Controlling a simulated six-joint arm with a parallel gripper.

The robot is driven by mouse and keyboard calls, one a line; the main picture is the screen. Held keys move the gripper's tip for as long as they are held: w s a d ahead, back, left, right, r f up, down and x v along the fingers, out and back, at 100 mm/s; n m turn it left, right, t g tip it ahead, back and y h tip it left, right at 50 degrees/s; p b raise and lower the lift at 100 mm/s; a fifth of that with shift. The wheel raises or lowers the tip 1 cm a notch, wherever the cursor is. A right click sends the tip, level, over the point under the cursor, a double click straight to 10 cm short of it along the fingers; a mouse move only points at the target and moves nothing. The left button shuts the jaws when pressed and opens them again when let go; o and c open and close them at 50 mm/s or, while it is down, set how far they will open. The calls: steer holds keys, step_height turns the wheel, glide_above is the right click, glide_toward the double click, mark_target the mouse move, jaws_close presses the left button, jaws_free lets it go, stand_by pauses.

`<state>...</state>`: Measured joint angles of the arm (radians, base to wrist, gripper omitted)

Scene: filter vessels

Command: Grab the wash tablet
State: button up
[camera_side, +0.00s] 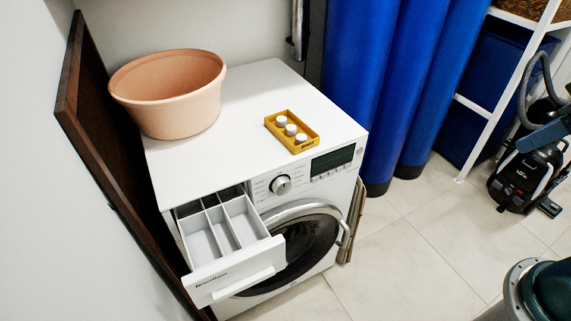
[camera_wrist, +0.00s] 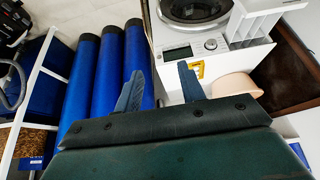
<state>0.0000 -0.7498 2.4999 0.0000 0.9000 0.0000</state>
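In the wrist view part of the yellow tray (camera_wrist: 201,70) shows beside the right finger; the tablets are too small or hidden to make out there. My gripper (camera_wrist: 161,70) is open, its two dark fingers wide apart with nothing between them. It is well away from the tray. In the side view only part of my arm shows at the lower right corner.
The machine's detergent drawer (camera_side: 230,270) is pulled out, with empty compartments. A peach basin (camera_side: 170,92) stands at the back left of the machine top. Blue rolls (camera_side: 360,80) stand to the right. The machine top around the tray is clear. A vacuum cleaner (camera_side: 525,172) stands far right.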

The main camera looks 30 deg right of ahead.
steer(key=shift+w+r, duration=0.1)
steer(key=w+a+r+n+g, duration=0.1)
steer(key=w+a+r, duration=0.15)
steer(key=w, duration=1.05)
steer(key=w+a+r, duration=0.2)
steer(key=w+r, duration=0.2)
steer(key=w, duration=1)
steer(key=w+a+f, duration=0.4)
steer(key=w+f, duration=0.5)
steer(key=w, duration=0.2)
steer(key=w+a+f+n+g, duration=0.1)
steer(key=w+a+f, duration=0.4)
steer(key=w+f, duration=0.4)
steer(key=shift+w+f+y, duration=0.3)
steer(key=shift+w+f, duration=0.1)
steer(key=shift+w, duration=0.75)
glide_above(281, 122)
steer(key=s, duration=0.2)
steer(key=shift+w+d+f, duration=0.1)
steer(key=shift+d+f, duration=0.05)
steer(key=shift+f, duration=1.9)
steer(key=shift+d+f, duration=0.1)
steer(key=shift+f, duration=1.95)
steer(key=shift+f, duration=0.1)
